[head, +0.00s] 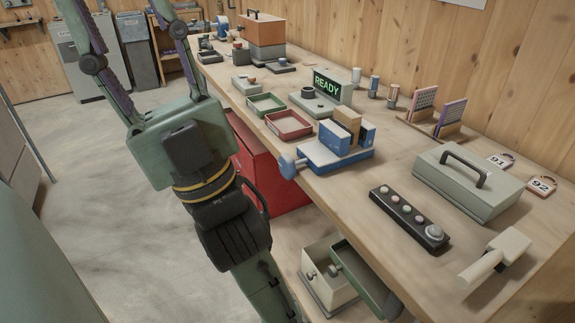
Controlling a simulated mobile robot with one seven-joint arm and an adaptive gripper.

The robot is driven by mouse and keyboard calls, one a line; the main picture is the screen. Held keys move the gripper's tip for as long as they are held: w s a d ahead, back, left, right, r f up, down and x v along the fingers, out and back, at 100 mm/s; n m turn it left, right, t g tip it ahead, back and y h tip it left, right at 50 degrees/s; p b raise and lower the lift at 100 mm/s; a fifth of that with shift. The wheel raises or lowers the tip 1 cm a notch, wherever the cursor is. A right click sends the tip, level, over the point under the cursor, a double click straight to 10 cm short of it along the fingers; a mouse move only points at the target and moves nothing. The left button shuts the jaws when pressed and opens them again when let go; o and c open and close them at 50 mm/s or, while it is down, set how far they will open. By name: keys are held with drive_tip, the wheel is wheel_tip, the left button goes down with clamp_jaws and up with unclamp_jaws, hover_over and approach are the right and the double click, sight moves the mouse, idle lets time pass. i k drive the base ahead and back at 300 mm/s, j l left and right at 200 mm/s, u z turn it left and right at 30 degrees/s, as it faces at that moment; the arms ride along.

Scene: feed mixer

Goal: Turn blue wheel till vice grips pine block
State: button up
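The blue vice (334,157) stands at the front edge of the workbench, in the middle of the head view. Its blue wheel (288,166) sticks out at its left end, over the bench edge. The pine block (348,117) stands upright between the blue jaws and rises above them. I cannot tell whether both jaws touch it. My gripper (125,25) is at the upper left, well away from the wheel. Its two fingers are spread wide with nothing visible between them; their tips run out at the top of the frame.
Green (266,104) and red (288,124) trays and a READY display (327,84) stand behind the vice. A button strip (408,217) and a grey-green lidded box (468,182) are to its right. A red cabinet (257,165) and an open drawer (365,279) lie under the bench.

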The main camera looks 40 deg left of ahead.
sight(287, 167)
drive_tip(key=i+j+u, duration=0.15)
drive_tip(key=u, duration=1.45)
